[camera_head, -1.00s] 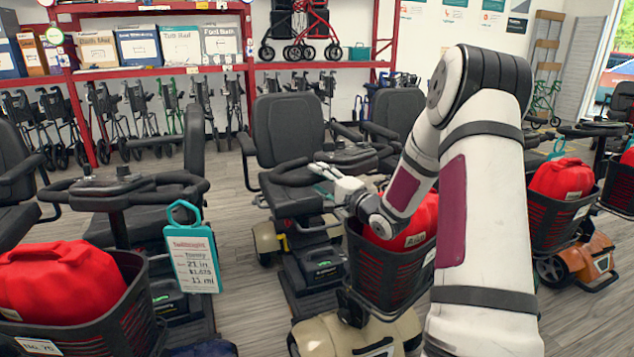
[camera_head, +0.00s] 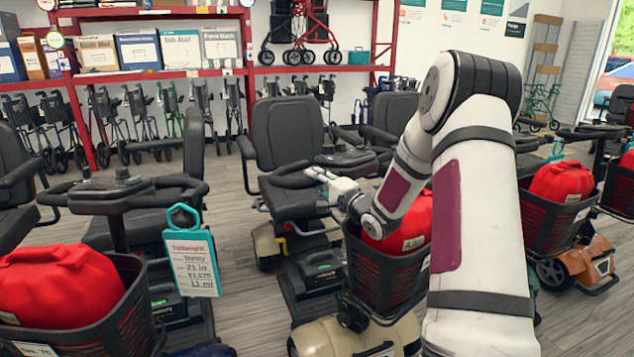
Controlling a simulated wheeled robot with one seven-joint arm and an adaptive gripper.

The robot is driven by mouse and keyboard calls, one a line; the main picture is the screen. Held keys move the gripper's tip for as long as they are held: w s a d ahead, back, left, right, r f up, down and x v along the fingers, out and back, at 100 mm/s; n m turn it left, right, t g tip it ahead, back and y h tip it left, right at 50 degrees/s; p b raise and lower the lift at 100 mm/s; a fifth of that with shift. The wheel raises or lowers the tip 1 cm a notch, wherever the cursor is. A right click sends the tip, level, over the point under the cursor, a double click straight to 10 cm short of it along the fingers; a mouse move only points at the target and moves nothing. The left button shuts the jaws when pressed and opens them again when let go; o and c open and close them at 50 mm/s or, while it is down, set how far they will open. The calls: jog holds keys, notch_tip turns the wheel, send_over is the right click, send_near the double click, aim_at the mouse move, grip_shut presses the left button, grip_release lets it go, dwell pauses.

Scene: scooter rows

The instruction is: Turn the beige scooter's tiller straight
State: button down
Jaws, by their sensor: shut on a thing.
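The beige scooter (camera_head: 348,336) stands in the middle, with a black seat behind its tiller. Its black tiller (camera_head: 343,158) has a loop handlebar that sits at an angle, with its left end toward the seat. A black basket (camera_head: 385,278) hangs on the tiller's front and holds a red bag (camera_head: 408,224). My gripper (camera_head: 318,175) reaches over the basket from the right. Its pale fingers are shut on the left part of the handlebar.
A dark scooter with a red bag (camera_head: 62,285) in its basket and a teal price tag (camera_head: 193,262) stands close on the left. An orange scooter (camera_head: 585,262) stands on the right. Grey floor shows between them. Red shelving (camera_head: 170,72) lines the back.

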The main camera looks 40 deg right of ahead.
jog(key=shift+w+d+m+g+h+b, duration=0.2)
jog(key=shift+w+d+m+h, duration=0.3)
jog(key=shift+w+h, duration=0.35)
jog(key=shift+w+d+m+g+h+b, duration=0.1)
jog(key=shift+w+d+m+h+b, duration=0.25)
jog(key=shift+w+m+h, duration=0.55)
jog(key=shift+w+d+m+g+h+b, duration=0.1)
jog(key=shift+w+d+m+h+b, duration=0.3)
jog(key=shift+h, duration=0.75)
jog(key=shift+w, duration=0.1)
jog(key=c, duration=1.3)
grip_release()
jog(key=shift+a, duration=0.1)
jog(key=v, duration=1.2)
